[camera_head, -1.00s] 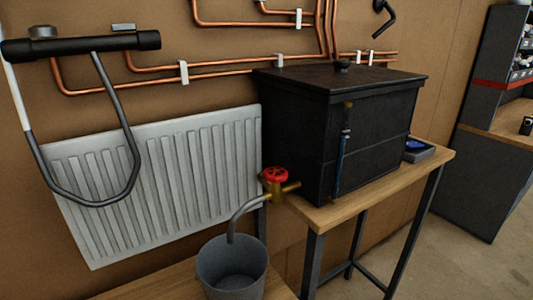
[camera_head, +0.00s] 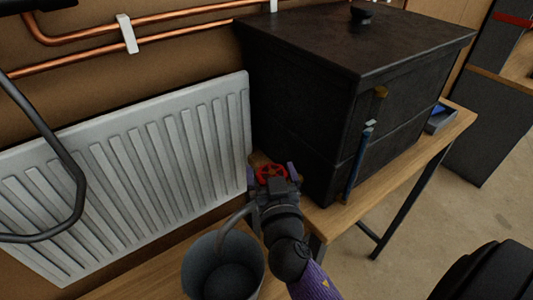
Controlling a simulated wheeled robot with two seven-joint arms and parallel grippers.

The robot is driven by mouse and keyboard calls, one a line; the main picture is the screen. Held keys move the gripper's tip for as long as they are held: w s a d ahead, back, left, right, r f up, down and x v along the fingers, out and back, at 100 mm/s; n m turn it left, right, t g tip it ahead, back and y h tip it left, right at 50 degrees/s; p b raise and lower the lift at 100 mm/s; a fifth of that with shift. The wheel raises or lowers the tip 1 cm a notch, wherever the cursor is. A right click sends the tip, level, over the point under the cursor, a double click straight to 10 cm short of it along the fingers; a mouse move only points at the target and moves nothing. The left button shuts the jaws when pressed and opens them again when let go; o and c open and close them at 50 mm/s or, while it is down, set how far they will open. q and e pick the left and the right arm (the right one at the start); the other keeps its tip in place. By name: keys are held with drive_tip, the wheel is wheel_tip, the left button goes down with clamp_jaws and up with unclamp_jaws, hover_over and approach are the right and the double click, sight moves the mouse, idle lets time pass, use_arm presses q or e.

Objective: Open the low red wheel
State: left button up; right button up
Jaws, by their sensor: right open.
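I cannot tell whether the fingers touch the rim. The gripper and wrist hide the brass valve body and part of the wheel. My left gripper is not in view.
A white radiator (camera_head: 130,175) is on the wall at left. A blue sight tube (camera_head: 358,160) runs up the tank front. Copper pipes (camera_head: 180,35) run above.

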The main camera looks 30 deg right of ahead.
drive_tip(key=shift+w+d, duration=0.1)
drive_tip(key=shift+s, duration=0.2)
drive_tip(key=shift+c, duration=1)
drive_tip(key=c, duration=0.8)
